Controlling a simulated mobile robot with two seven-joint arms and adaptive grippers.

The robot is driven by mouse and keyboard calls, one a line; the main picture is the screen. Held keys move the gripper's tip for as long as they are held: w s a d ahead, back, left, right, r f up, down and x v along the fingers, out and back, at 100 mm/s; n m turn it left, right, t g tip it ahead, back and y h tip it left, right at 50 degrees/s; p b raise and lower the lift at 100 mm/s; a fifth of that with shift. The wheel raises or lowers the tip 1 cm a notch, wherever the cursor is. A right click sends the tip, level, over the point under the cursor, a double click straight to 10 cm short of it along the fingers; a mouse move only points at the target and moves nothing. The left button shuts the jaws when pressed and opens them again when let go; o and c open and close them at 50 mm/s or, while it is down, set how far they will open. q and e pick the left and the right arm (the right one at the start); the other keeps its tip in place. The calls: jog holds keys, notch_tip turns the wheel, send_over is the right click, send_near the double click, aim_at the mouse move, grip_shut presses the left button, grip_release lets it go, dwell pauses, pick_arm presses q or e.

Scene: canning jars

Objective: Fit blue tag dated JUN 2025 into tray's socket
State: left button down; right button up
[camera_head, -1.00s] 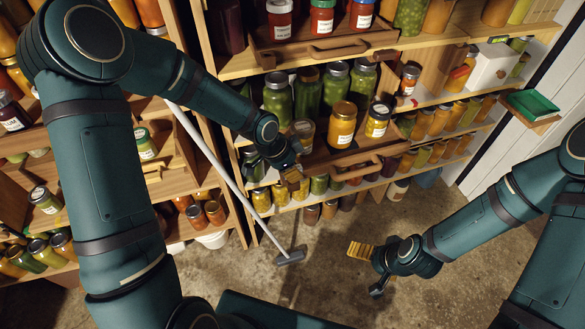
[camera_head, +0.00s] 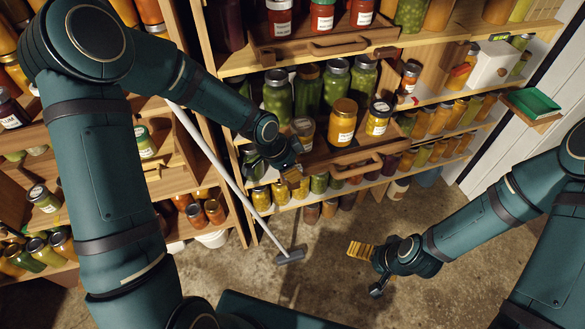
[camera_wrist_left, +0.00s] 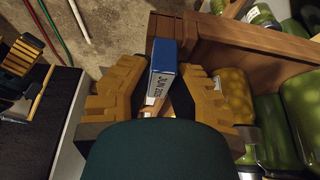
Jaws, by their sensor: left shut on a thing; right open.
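The blue tag (camera_wrist_left: 161,68), with a white label reading JUN 2025, stands between the yellow-brown fingers of my left gripper (camera_wrist_left: 158,88) in the left wrist view. The left gripper is shut on it. In the head view my left gripper (camera_head: 295,174) is at the front left of the wooden tray (camera_head: 357,160) on the middle shelf. In the left wrist view the tag's far end is close to the tray's wooden front (camera_wrist_left: 250,36); I cannot tell whether they touch. The socket is not clearly visible. My right gripper (camera_head: 361,251) is open and empty above the floor.
Green and yellow jars (camera_head: 342,122) stand in the tray. Small jars line the shelf below. A green book-like item (camera_head: 533,103) lies at the right. The floor in front is mostly clear.

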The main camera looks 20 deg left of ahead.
pick_arm(q)
jog(key=shift+f+b, duration=0.4)
jog(key=shift+f, duration=0.05)
dwell(0.4)
jog(key=c, duration=0.9)
grip_release()
jog(key=v, duration=1.2)
